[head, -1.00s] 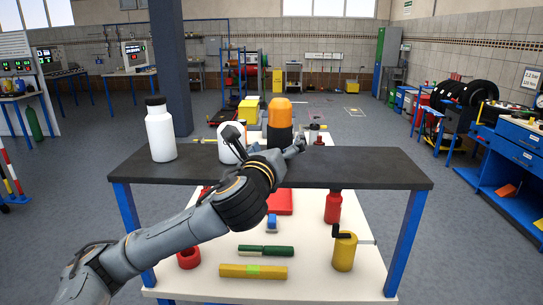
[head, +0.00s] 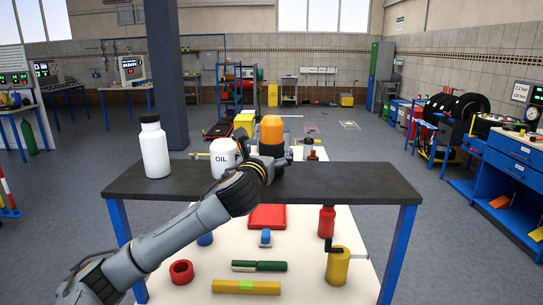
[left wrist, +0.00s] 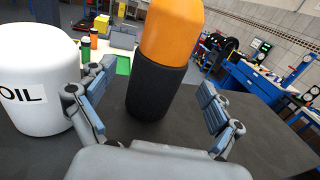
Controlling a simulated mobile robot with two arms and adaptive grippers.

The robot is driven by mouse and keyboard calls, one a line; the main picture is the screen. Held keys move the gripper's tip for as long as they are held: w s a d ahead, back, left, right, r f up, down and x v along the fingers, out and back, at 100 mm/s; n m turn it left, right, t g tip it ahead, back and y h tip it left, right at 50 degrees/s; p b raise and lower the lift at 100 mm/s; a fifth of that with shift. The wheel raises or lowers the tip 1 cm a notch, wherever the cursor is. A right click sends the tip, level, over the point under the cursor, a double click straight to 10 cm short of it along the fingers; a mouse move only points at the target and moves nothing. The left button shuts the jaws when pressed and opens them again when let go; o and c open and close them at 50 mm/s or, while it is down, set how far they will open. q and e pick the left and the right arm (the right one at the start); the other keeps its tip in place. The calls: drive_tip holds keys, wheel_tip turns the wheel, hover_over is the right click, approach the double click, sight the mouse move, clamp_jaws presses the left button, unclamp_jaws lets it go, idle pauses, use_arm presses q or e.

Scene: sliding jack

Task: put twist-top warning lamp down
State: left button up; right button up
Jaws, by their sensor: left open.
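The twist-top warning lamp (head: 271,131), with an orange top and a black base, stands upright on the dark raised shelf (head: 350,180). In the left wrist view the lamp (left wrist: 160,85) stands between the spread fingers of my left gripper (left wrist: 152,108), with a visible gap on each side. In the head view my left gripper (head: 266,158) is in front of the lamp and hides its lower part. The gripper is open and holds nothing. My right gripper is not in view.
A white OIL container (head: 222,160) stands close to the left of the lamp; it also shows in the left wrist view (left wrist: 38,85). A white bottle (head: 154,150) stands farther left. The shelf's right part is clear. Red, yellow and green items lie on the white lower surface (head: 310,265).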

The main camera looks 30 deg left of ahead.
sight(271, 134)
use_arm(q)
drive_tip(key=p+x, duration=0.1)
drive_tip(key=x, duration=0.2)
drive_tip(key=shift+w+a+r, duration=0.1)
drive_tip(key=shift+w+a, duration=0.05)
drive_tip(key=shift+w, duration=0.2)
drive_tip(key=shift+w+a, duration=0.15)
drive_tip(key=shift+w, duration=0.35)
drive_tip(key=c, duration=1.5)
drive_tip(key=shift+r, duration=0.4)
wheel_tip(271, 134, up, 2)
drive_tip(key=shift+a+r, duration=0.1)
drive_tip(key=shift+r, duration=0.15)
drive_tip(key=s+d+r, duration=0.1)
drive_tip(key=s+r, duration=0.2)
drive_tip(key=s, duration=0.1)
drive_tip(key=s+d+r+b, duration=0.1)
drive_tip(key=s+d+r, duration=0.1)
drive_tip(key=s, duration=0.3)
drive_tip(key=s+d+r+b, duration=0.1)
drive_tip(key=s+d+r, duration=0.1)
drive_tip(key=s+r, duration=0.2)
drive_tip(key=shift+s+r, duration=0.15)
drive_tip(key=shift+r, duration=0.05)
